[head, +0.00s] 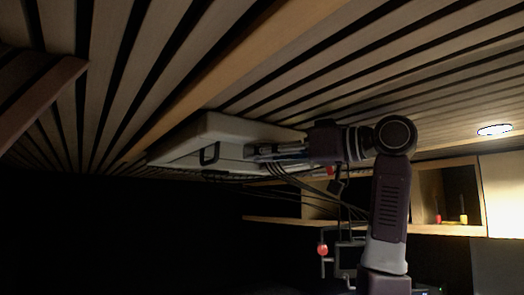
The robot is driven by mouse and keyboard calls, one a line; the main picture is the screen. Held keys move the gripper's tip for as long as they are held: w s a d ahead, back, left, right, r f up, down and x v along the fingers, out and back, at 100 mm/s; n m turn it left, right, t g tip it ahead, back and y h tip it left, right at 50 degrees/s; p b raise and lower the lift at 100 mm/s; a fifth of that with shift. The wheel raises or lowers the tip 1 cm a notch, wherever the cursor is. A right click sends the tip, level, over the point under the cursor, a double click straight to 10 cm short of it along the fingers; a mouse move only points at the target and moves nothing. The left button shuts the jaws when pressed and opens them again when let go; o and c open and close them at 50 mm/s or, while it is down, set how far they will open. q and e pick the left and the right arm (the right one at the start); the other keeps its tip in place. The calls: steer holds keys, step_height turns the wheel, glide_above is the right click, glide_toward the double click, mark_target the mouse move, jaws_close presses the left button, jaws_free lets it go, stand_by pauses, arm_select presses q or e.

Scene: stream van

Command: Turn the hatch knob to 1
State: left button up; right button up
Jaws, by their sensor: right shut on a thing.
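The roof hatch (215,130) is a pale box-like unit set in the slatted wooden ceiling, with a dark handle-shaped loop (209,154) on its near side. My right gripper (255,152) reaches in from the right and is shut at the hatch's right part, just under the ceiling. The hatch knob is hidden by the fingers, which close on it. Its number marks cannot be read. My left gripper is not in view.
The slatted ceiling (420,65) lies close above my right arm. A wooden shelf (400,228) with small red and yellow items stands at the right. A red ball (322,249) shows below. The lower left is dark.

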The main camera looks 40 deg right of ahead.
steer(key=n+y+p, duration=0.1)
steer(key=n+g+y+p, duration=0.1)
steer(key=y, duration=0.1)
steer(key=n+g+y+p, duration=0.1)
steer(key=shift+r+y, duration=0.25)
steer(key=shift+y, duration=0.15)
steer(key=shift+f+n+g+y+p, duration=0.1)
steer(key=shift+n+g+y+p, duration=0.2)
steer(key=shift+n+g+y, duration=0.35)
steer(key=shift+s, duration=0.1)
steer(key=o, duration=1.2)
steer(key=shift+f, duration=0.1)
steer(key=shift+d, duration=0.1)
steer(key=v, duration=1.2)
